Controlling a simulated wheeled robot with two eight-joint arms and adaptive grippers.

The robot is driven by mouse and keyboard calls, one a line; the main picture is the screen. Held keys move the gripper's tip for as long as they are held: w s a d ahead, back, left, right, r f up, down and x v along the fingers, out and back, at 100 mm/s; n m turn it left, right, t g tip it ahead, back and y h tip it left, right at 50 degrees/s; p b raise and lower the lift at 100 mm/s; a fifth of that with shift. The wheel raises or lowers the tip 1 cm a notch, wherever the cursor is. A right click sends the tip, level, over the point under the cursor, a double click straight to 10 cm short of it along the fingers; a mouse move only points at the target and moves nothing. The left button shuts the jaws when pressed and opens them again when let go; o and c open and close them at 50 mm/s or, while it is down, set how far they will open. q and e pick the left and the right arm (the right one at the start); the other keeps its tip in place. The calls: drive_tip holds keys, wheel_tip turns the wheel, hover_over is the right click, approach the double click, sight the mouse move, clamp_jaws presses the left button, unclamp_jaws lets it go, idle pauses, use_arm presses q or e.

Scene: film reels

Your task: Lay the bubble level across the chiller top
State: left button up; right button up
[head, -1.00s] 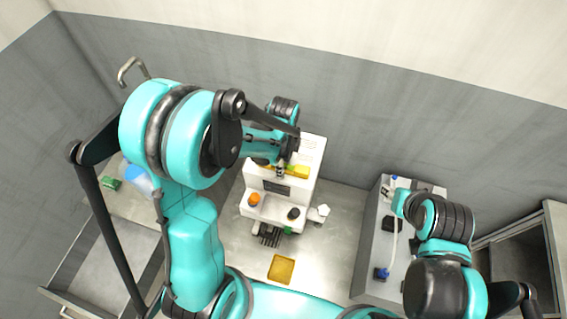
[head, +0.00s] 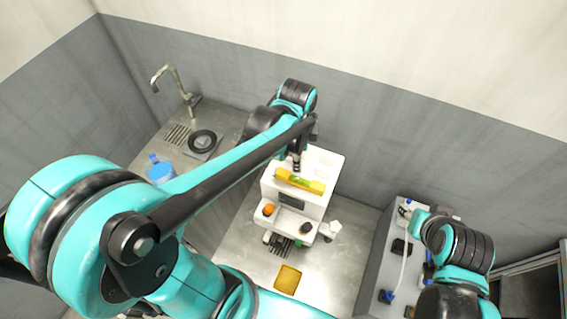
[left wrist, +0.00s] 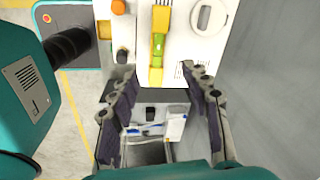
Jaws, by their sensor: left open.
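The yellow bubble level (head: 300,181) with its green vial lies across the top of the white chiller (head: 325,165) in the head view. In the left wrist view the level (left wrist: 158,42) rests on the chiller's white top (left wrist: 185,60). My left gripper (left wrist: 158,92) is open and empty, its dark ribbed fingers apart, with the level beyond the fingertips and clear of them. In the head view the left arm reaches over to the chiller's back edge, and its fingers are mostly hidden.
An orange knob (head: 268,209) and a black knob (head: 306,229) are on the chiller's front ledge. A yellow tray (head: 287,279) lies on the steel counter in front. A blue jug (head: 160,170) and a faucet (head: 172,80) are at the left. A grey unit stands at the right.

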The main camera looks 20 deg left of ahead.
use_arm(q)
drive_tip(key=s+a+r+n+t, duration=0.2)
drive_tip(key=s+n+t, duration=0.1)
drive_tip(key=n, duration=0.4)
drive_tip(key=s+a+r+n+t, duration=0.1)
drive_tip(key=s+r+n+t, duration=0.1)
drive_tip(key=s+n, duration=0.3)
drive_tip(key=shift+s+a+r+n+t, duration=0.4)
drive_tip(key=shift+r+n, duration=0.15)
drive_tip(key=shift+n, duration=0.85)
